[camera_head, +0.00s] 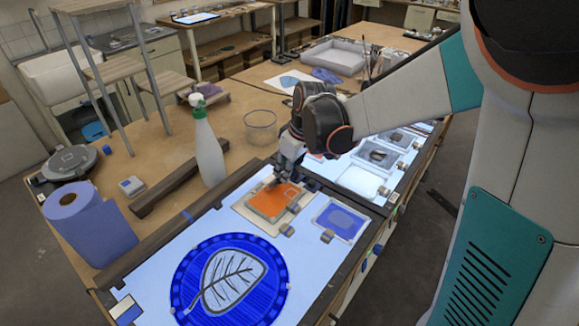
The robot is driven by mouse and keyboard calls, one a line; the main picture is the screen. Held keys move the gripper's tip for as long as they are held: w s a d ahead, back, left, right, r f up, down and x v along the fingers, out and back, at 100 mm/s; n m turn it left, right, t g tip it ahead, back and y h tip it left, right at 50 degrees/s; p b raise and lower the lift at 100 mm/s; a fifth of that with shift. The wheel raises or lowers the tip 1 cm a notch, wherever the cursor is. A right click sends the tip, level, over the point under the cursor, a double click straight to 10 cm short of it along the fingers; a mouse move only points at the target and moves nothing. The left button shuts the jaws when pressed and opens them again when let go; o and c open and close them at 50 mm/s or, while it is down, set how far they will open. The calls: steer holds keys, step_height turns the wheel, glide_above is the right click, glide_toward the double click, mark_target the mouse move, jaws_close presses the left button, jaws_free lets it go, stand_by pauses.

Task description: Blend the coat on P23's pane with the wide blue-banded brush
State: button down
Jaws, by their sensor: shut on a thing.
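My gripper (284,168) is low over the lit table, at the upper edge of an orange-coated pane (268,200) with a pale rectangular mark. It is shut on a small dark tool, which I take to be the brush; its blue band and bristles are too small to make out. I cannot tell whether its tip touches the coat. The orange pane lies on a pale holder with small clips at its right side. A blue-coated pane (340,221) lies to its right. No label is readable, so I cannot confirm which pane is P23.
A round blue leaf panel (230,279) lies in front on the light table. More panes (378,155) lie behind right.

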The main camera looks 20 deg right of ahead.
steer(key=s+a, duration=0.5)
steer(key=a, duration=0.1)
steer(key=shift+a, duration=0.4)
stand_by(0.7)
steer(key=shift+r, duration=0.1)
step_height(320, 180, up, 5)
steer(key=p, duration=0.4)
steer(key=shift+s, duration=0.15)
steer(key=shift+r, duration=0.1)
stand_by(0.4)
